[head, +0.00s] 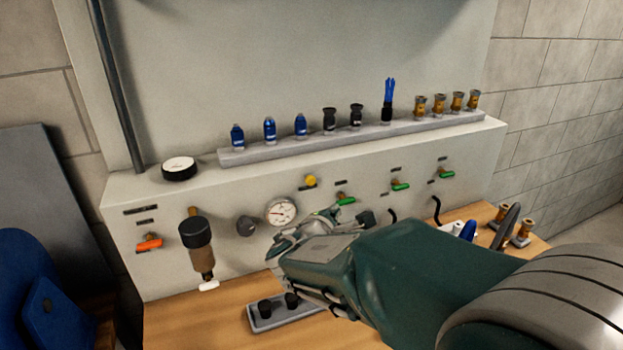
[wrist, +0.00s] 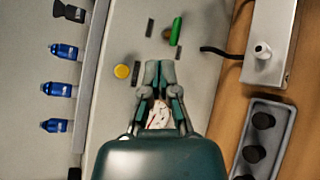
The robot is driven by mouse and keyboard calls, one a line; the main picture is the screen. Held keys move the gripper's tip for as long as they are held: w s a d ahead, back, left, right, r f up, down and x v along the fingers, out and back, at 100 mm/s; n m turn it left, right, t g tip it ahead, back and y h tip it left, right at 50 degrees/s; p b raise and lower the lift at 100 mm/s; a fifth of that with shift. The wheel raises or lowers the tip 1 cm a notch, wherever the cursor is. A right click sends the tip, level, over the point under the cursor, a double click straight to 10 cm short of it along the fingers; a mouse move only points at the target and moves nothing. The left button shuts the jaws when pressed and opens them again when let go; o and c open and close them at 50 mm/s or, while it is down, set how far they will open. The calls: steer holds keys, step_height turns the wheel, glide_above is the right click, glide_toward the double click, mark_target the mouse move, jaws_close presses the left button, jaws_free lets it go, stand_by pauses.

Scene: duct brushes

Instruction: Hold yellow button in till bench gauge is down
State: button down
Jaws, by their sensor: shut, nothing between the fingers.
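The yellow button (head: 311,181) is on the upper front of the grey bench panel, above the dial gauge. It also shows in the wrist view (wrist: 122,71), beside my gripper (wrist: 160,68) and apart from its tips. My gripper is shut and empty. The bench gauge (head: 281,211) has a white round face with a dark needle; its reading is too small to tell. In the wrist view the gauge (wrist: 158,113) is partly hidden behind my fingers. In the head view my gripper (head: 275,252) is in front of the panel, below the gauge.
A black knob (head: 246,226) sits left of the gauge. Green-handled valves (head: 401,186) and an orange-handled valve (head: 149,244) are on the panel. A rail (head: 350,138) of several fittings stands on top. A grey tray (head: 283,315) with black parts lies on the wooden bench.

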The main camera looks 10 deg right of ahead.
mark_target(311, 181)
steer(key=shift+a, duration=0.5)
steer(key=w, duration=0.5)
steer(key=w+a, duration=0.1)
steer(key=w, duration=0.2)
steer(key=shift+w, duration=0.3)
steer(key=shift+w+a, duration=0.1)
stand_by(1.0)
steer(key=shift+w+r, duration=0.1)
steer(key=shift+w, duration=0.15)
